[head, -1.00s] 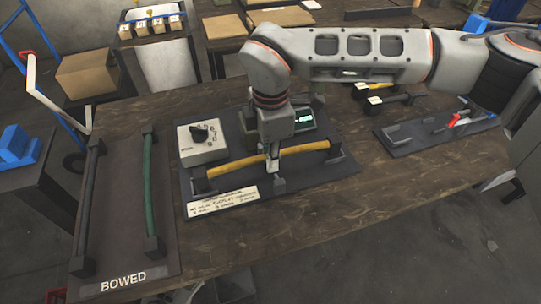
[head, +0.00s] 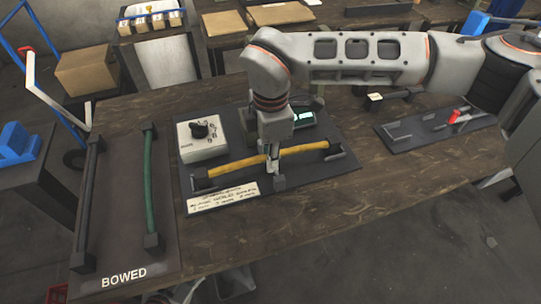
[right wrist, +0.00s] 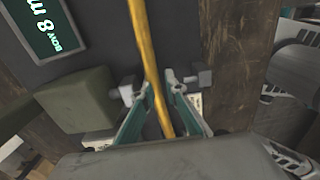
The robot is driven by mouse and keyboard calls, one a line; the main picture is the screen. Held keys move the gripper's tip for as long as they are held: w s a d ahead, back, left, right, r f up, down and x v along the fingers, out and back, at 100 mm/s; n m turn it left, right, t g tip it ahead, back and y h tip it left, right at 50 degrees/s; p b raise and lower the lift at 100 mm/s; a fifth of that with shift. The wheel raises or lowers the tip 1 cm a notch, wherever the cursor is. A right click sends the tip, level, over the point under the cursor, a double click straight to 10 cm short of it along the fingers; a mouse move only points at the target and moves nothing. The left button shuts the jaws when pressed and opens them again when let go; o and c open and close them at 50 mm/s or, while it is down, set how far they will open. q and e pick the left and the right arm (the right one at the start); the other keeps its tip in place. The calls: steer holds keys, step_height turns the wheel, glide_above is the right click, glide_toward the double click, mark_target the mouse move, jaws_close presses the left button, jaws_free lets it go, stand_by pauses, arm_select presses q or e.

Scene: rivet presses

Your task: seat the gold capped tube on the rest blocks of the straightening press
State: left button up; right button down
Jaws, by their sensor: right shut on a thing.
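The gold tube (head: 235,166) lies lengthwise over the straightening press (head: 318,178), a dark base plate at the middle of the table. Its ends are at the dark rest blocks, one at the left (head: 199,181) and one at the right (head: 336,151). I cannot tell whether the tube touches both blocks. My right gripper (head: 275,172) is shut around the middle of the tube from above. In the right wrist view the tube (right wrist: 142,42) runs between the teal fingers of the right gripper (right wrist: 160,95). Its end caps are too small to make out. My left gripper is not in view.
A dial box (head: 204,144) and a lit display (head: 304,117) stand behind the tube. A label card (head: 222,197) lies in front.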

steer(key=c, duration=2)
jaws_free()
steer(key=shift+w+r, duration=0.1)
steer(key=shift+r, duration=0.4)
steer(key=r, duration=1.1)
steer(key=shift+s, duration=0.2)
